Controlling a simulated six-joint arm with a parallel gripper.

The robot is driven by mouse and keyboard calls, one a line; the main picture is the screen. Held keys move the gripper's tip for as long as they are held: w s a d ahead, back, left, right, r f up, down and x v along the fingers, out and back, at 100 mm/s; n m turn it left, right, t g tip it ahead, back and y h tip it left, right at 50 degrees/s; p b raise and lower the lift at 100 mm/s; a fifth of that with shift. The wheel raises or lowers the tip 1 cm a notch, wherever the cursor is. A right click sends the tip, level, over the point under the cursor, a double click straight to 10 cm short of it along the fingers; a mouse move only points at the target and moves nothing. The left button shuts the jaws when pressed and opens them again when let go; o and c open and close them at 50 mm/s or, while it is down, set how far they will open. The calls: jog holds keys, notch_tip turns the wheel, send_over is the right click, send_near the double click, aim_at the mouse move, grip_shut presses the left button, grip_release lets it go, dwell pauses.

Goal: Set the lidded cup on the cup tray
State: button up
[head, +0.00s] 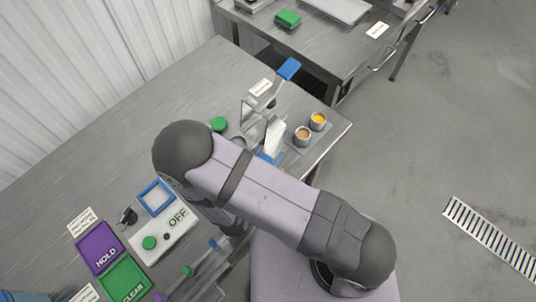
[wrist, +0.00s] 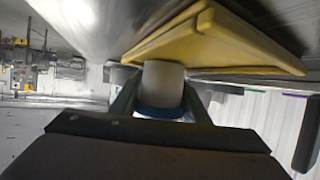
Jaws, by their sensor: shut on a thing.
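In the wrist view my gripper (wrist: 160,92) is shut on a pale grey, rounded thing, which looks like the cup (wrist: 164,76). A blue band shows at its near end, between the fingers; I cannot tell whether this is the lid. A yellow-edged, tray-like thing (wrist: 245,53) lies just beyond the cup, close to it or touching; I cannot tell which, nor whether it is the cup tray. In the head view my arm hides the gripper and the held cup.
Two small open cups, one with orange-brown content (head: 303,135) and one with yellow content (head: 318,121), stand near the table's right edge. A metal stand (head: 252,108) is left of them. A blue square frame (head: 145,189), purple HOLD pad (head: 97,243) and green CLEAR pad (head: 122,276) lie front left.

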jog(key=shift+f, duration=0.1)
jog(key=o, duration=1.1)
jog(key=shift+c, duration=0.2)
jog(key=shift+r, duration=0.25)
jog(key=p+v, duration=0.5)
jog(key=v, duration=0.5)
jog(key=shift+s+a, duration=0.1)
jog(key=shift+a, duration=0.05)
jog(key=shift+p+v, duration=0.3)
jog(key=shift+v, duration=0.5)
